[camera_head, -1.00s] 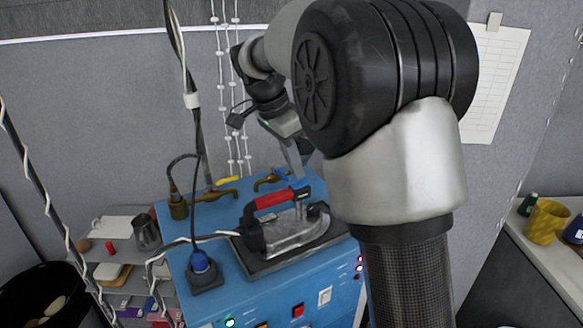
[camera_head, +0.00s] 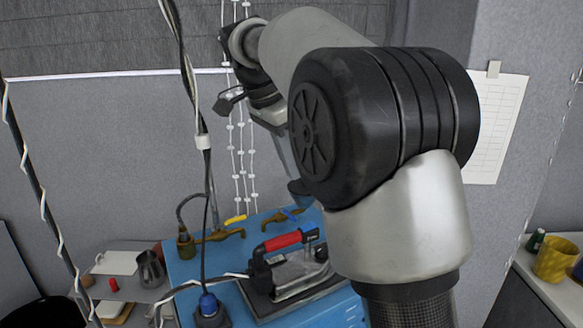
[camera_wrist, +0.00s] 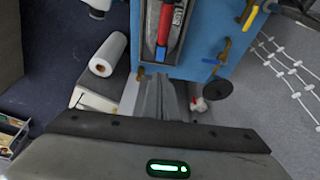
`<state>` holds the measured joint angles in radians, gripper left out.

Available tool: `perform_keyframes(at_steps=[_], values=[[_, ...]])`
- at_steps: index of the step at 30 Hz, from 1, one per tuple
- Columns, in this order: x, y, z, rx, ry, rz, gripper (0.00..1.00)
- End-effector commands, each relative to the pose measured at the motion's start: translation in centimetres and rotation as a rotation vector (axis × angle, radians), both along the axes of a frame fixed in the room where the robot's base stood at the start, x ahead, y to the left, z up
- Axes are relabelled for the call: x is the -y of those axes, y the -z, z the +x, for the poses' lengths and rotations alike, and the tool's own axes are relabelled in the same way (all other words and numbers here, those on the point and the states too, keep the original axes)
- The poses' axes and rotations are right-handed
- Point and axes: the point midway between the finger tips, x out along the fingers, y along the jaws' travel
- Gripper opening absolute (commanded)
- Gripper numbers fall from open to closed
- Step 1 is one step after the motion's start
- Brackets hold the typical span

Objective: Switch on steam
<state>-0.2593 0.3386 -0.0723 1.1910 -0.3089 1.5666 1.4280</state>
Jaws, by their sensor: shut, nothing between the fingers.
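The blue steam station (camera_head: 238,300) stands below my gripper, with the iron (camera_head: 298,270) with its red handle lying on its top. Behind the iron are two brass valves, one with a yellow lever (camera_head: 236,219) and one with a blue lever (camera_head: 294,213). My gripper (camera_head: 298,188) is shut and empty, above the back of the station and apart from it. In the wrist view my gripper's fingers (camera_wrist: 156,80) point towards the station's edge, and the red iron handle (camera_wrist: 166,24) shows beyond them.
A grey shelf (camera_head: 122,290) with a metal jug (camera_head: 150,270) stands left. White cords hang on the wall behind. A white roll (camera_wrist: 109,54) lies near the station in the wrist view.

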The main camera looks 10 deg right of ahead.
Motion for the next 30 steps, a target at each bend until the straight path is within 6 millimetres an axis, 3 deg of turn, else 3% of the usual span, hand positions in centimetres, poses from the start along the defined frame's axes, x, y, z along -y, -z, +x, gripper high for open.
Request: perform_keyframes(at_steps=[3, 11, 22, 26, 30], values=[[0.3, 0.0, 0.1, -0.005, 0.005, 0.01, 0.0], [3.7, -0.5, 1.3, -0.063, 0.011, 0.183, 0.0], [3.9, -0.6, 1.3, -0.068, 0.001, 0.204, 0.0], [4.0, 0.3, 1.3, -0.07, 0.001, 0.203, 0.0], [4.2, 2.7, 1.3, -0.072, 0.002, 0.204, 0.0]])
